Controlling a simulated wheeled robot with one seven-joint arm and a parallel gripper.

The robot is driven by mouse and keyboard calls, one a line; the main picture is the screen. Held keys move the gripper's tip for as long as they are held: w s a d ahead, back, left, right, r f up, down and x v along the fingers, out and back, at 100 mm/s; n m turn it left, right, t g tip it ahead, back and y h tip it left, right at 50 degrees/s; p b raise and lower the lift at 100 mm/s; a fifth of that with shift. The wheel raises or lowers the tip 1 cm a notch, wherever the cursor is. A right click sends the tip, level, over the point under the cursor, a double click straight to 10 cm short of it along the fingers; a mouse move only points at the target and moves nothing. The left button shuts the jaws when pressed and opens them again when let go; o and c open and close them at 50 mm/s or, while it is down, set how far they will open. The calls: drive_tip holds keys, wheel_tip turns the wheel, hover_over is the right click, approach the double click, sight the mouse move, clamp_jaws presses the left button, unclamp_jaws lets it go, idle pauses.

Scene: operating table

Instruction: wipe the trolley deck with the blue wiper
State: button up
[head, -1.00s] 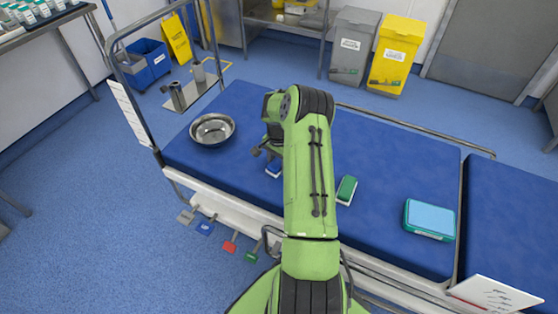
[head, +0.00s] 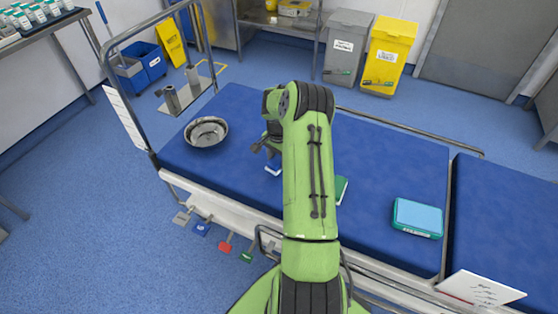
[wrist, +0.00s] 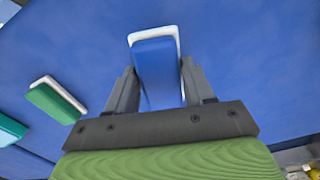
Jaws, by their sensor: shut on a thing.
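The blue wiper, a blue block with a white pad, sits between the fingers of my gripper (wrist: 158,88) in the wrist view. The fingers are shut on its sides. In the head view, a small part of the wiper (head: 273,168) shows at the left of my arm, over the blue trolley deck (head: 385,165). My gripper is mostly hidden there behind the arm. I cannot tell whether the pad touches the deck. A green wiper with a white pad (wrist: 57,99) lies on the deck; my arm partly covers it in the head view (head: 341,189).
A steel bowl (head: 206,133) stands at the deck's left end. A teal box with a light blue top (head: 418,217) lies toward the right. A metal rail (head: 410,132) runs along the far edge, and a tall frame stands at the left end. The deck's middle right is clear.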

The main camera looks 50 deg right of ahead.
drive_tip(key=shift+r+p, duration=1.25)
drive_tip(key=shift+r, duration=0.9)
